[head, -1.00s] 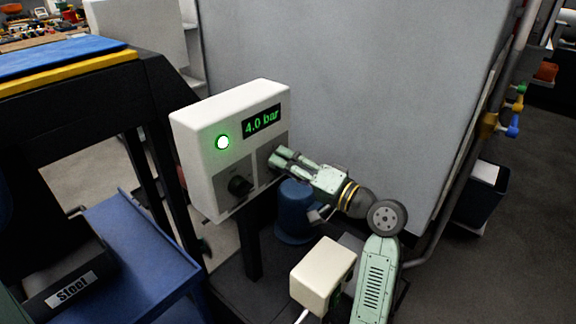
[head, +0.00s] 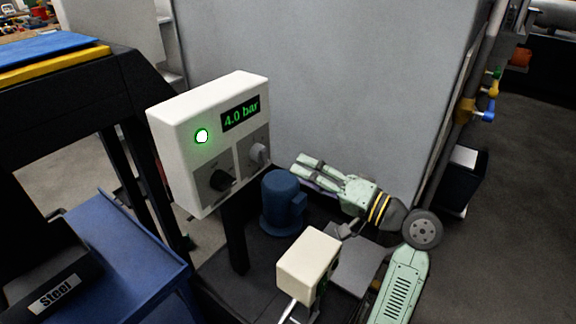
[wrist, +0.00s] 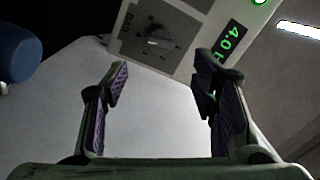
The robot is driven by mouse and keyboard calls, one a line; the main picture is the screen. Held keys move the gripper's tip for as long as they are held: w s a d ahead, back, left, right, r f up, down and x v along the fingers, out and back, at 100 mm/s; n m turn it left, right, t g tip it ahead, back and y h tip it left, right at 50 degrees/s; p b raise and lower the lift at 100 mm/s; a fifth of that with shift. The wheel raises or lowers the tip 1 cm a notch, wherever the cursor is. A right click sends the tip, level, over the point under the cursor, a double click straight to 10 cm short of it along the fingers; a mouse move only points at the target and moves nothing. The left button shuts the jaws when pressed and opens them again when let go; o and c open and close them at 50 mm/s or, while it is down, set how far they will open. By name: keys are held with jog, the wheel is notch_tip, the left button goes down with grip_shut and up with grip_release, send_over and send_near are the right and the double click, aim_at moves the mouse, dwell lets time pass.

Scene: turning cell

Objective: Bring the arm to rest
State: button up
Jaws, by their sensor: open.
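My gripper (head: 307,170) is open and empty, to the right of a white control box and apart from it. The control box (head: 184,118) has a lit green lamp (head: 202,136), a display (head: 240,114) reading 4.0 bar, a dark knob (head: 222,180) and a grey knob (head: 258,154). In the wrist view my two fingers (wrist: 162,90) stand wide apart with nothing between them. The grey dial (wrist: 155,42) of the box shows beyond them, and part of the display (wrist: 232,42) is behind the right finger.
A blue motor-like cylinder (head: 282,200) stands below and left of my gripper. A small white box (head: 307,262) is in front. A large grey cabinet wall (head: 350,80) rises behind. A blue cart (head: 115,260) with a bin labelled Steel (head: 55,292) is at left.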

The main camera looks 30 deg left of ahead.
jog(key=shift+s+d, duration=0.1)
jog(key=shift+d, duration=0.85)
